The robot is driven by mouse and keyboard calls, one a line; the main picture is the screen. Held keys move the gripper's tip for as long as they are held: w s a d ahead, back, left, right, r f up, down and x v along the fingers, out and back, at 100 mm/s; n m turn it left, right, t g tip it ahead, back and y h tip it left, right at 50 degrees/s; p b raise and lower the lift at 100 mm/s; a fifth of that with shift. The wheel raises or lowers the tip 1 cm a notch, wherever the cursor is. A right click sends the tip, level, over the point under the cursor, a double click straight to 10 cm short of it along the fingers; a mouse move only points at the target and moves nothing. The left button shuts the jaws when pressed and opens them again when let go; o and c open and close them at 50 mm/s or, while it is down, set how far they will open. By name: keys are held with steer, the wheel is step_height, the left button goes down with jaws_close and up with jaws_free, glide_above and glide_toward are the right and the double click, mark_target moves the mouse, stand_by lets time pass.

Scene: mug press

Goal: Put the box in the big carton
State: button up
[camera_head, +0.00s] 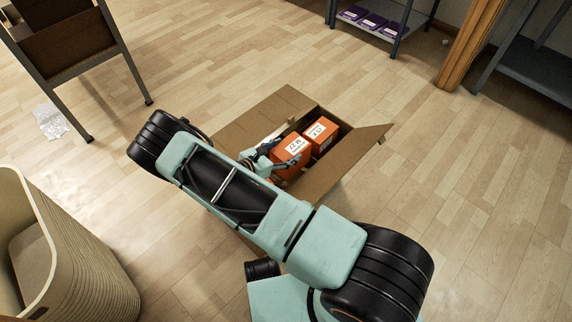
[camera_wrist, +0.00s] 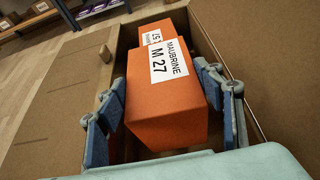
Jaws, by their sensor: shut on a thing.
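An orange box (camera_head: 291,165) with a white label is between the fingers of my gripper (camera_head: 278,160). In the wrist view the label on this box (camera_wrist: 165,120) reads "MAUBRINE M 27", and my gripper (camera_wrist: 163,85) is shut on its two sides. The big carton (camera_head: 345,168) stands on the floor with its flaps spread open. The held box is over or within the carton's opening; its underside is hidden. A second orange labelled box (camera_head: 325,140) is inside the carton, right behind the held one. My arm hides the carton's near left part.
A tan ribbed bin (camera_head: 85,265) stands at the lower left. A dark-framed rack with brown cartons (camera_head: 70,45) is at the upper left, near crumpled clear plastic (camera_head: 50,121). Shelves (camera_head: 380,25) and a wooden post (camera_head: 468,45) are at the back right. Floor right of the carton is clear.

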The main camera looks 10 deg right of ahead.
steer(key=shift+f+b, duration=0.75)
steer(key=shift+f, duration=1.65)
steer(key=shift+f, duration=0.1)
steer(key=o, duration=1.9)
steer(key=p+v, duration=0.2)
steer(key=v, duration=1)
